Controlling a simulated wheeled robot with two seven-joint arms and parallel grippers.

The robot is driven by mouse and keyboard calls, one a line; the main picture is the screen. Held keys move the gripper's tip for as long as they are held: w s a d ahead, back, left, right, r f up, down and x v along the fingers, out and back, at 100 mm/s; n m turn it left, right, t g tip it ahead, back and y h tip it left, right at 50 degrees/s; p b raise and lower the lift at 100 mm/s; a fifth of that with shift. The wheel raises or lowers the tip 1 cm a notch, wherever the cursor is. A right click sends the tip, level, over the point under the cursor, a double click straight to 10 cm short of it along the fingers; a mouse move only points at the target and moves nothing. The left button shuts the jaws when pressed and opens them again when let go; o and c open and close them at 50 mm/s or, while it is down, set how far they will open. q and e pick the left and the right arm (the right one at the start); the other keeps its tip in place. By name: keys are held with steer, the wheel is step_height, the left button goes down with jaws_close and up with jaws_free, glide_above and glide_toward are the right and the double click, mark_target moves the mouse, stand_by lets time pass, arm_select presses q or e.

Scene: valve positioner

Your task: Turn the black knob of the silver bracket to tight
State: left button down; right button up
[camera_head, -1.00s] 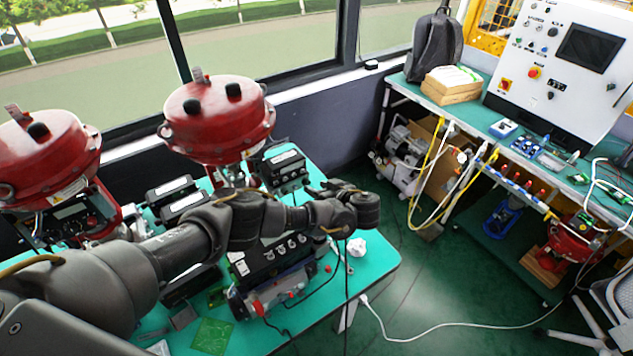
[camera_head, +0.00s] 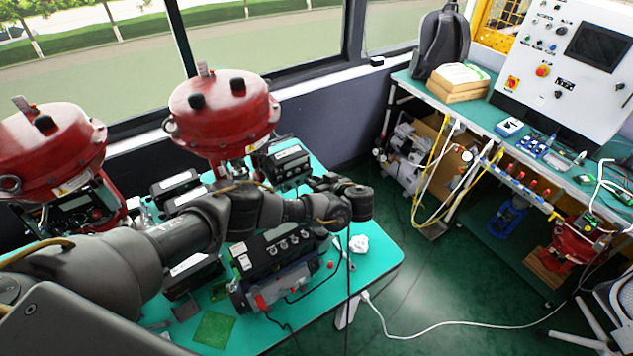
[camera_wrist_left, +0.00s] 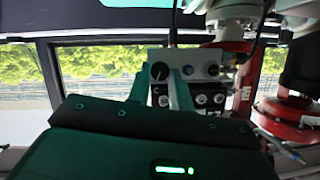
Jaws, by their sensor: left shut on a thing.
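The silver bracket (camera_wrist_left: 201,66) is a pale upright panel with several controls in the left wrist view. The gripper is shut on the knob; the exact contact at the tips is small and hard to see. I cannot read the knob's setting. In the head view my left arm reaches over the green table (camera_head: 375,262), and its dark wrist hides the fingertips. I cannot make out the bracket there. My right gripper is not in view.
Two red actuators (camera_head: 222,105) stand at the left by the window. A dark box with knobs (camera_head: 272,250) and another black unit (camera_head: 289,162) are close to my arm. Crumpled white paper (camera_head: 358,245) lies near the table's right edge. Open floor lies right of the table.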

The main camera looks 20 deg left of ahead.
arm_select(q)
steer(key=shift+w+d+f+m+g+y+b, duration=0.1)
steer(key=shift+m+g+y+b, duration=0.45)
steer(key=shift+m+b, duration=0.5)
steer(key=shift+w+d+f+m+g+y+b, duration=0.1)
steer(key=shift+m+g+y+b, duration=0.25)
steer(key=shift+m+y+b, duration=0.7)
steer(key=shift+m+h+p, duration=0.3)
steer(key=shift+m, duration=0.1)
steer(key=c, duration=1.3)
jaws_free()
steer(key=shift+o, duration=0.2)
